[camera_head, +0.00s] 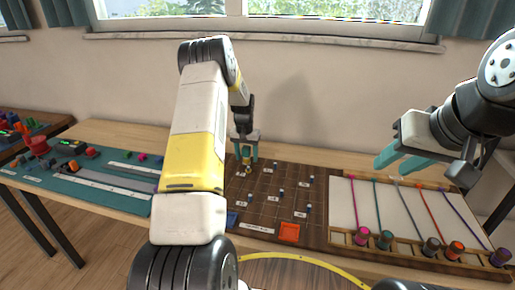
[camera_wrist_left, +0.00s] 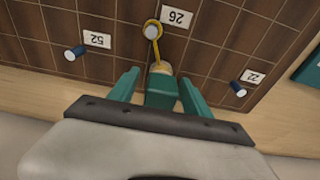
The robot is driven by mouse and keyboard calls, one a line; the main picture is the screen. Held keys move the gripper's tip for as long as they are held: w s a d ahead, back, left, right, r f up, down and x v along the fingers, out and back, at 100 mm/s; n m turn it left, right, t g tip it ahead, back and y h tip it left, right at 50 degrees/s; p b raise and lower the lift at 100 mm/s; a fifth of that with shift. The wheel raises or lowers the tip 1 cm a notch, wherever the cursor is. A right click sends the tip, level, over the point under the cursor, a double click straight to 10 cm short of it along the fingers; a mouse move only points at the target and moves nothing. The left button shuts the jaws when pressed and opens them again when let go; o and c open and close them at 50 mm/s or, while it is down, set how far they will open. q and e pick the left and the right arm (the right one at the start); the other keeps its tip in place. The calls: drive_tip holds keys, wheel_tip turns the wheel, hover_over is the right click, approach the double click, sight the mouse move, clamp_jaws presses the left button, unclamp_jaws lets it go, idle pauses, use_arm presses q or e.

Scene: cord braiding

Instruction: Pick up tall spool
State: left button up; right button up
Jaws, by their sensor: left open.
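My left gripper (camera_head: 246,150) is open, low over the back of the brown pegboard (camera_head: 262,207). In the left wrist view its teal fingers (camera_wrist_left: 160,88) stand apart on either side of a teal piece with a cream-yellow end (camera_wrist_left: 161,68). A yellow cord (camera_wrist_left: 155,46) runs from that end and loops around the peg (camera_wrist_left: 151,31) beside label 26. I cannot tell whether the piece is the tall spool. Several coloured spools, including a pink one (camera_head: 362,236) and an orange one (camera_head: 454,250), stand at the right. My right gripper (camera_head: 401,161) is open and empty above the white board.
The white board (camera_head: 342,205) carries several stretched coloured cords. Small dark-topped pegs, one by label 52 (camera_wrist_left: 75,52), stand on the pegboard. A teal mat (camera_head: 120,195) with tools lies left.

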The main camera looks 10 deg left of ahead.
sight(247, 146)
use_arm(q)
clamp_jaws()
drive_tip(key=shift+r, duration=0.15)
drive_tip(key=shift+r, duration=0.5)
wheel_tip(247, 146, up, 2)
drive_tip(key=shift+r, duration=0.2)
drive_tip(key=s+d, duration=0.1)
drive_tip(key=s, duration=0.4)
drive_tip(key=s+d+r, duration=0.1)
drive_tip(key=s+d, duration=0.1)
drive_tip(key=s, duration=0.3)
drive_tip(key=s+d, duration=0.2)
drive_tip(key=s, duration=0.3)
drive_tip(key=shift+d+r, duration=0.2)
drive_tip(key=shift+d, duration=0.05)
